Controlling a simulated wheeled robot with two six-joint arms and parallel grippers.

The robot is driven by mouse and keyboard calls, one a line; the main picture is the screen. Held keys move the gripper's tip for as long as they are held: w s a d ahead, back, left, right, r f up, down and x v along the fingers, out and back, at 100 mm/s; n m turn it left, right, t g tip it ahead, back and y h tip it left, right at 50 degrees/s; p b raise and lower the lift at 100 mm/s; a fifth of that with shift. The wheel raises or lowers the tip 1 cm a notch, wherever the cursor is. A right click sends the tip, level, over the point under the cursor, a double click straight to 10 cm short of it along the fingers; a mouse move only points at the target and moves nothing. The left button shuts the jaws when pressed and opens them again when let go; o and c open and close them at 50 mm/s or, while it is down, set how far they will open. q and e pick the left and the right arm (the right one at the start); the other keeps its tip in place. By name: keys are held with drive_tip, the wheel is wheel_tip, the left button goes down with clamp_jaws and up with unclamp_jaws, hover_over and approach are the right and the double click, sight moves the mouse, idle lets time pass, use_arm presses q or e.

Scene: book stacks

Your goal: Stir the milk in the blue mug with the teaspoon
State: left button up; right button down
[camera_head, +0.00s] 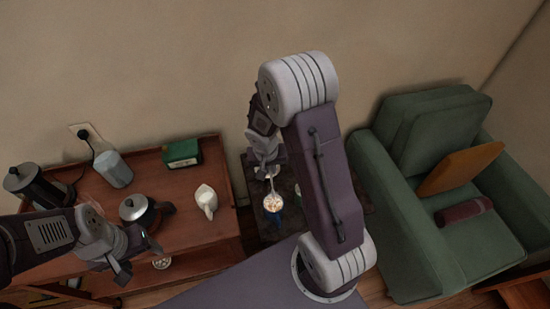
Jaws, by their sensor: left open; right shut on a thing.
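The blue mug (277,216) stands on a dark surface between the wooden cabinet and the green armchair. Pale, speckled contents show at its top. My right gripper (266,172) is above the mug, shut on the thin, light teaspoon (270,185), which points down to the mug's opening. The spoon's lower end is hard to make out, so I cannot tell how deep it sits. My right arm stands close to the mug's right. My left gripper (141,259) is open and empty over the cabinet's front edge.
The wooden cabinet (215,228) bears a white creamer (206,200), a metal pot (133,208), a green box (182,153), a grey-blue container (113,168) and a dark kettle (33,186). A green armchair (400,220) stands at the right.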

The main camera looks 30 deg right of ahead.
drive_tip(key=shift+d+f, duration=0.1)
drive_tip(key=shift+d, duration=0.15)
drive_tip(key=shift+w+a+f, duration=0.2)
drive_tip(key=shift+a, duration=0.2)
drive_tip(key=s+a+b+x, duration=0.1)
drive_tip(key=b+x, duration=0.9)
drive_tip(key=b, duration=0.1)
drive_tip(key=shift+s+f, duration=0.45)
drive_tip(key=shift+s, duration=0.05)
drive_tip(key=shift+a, duration=0.15)
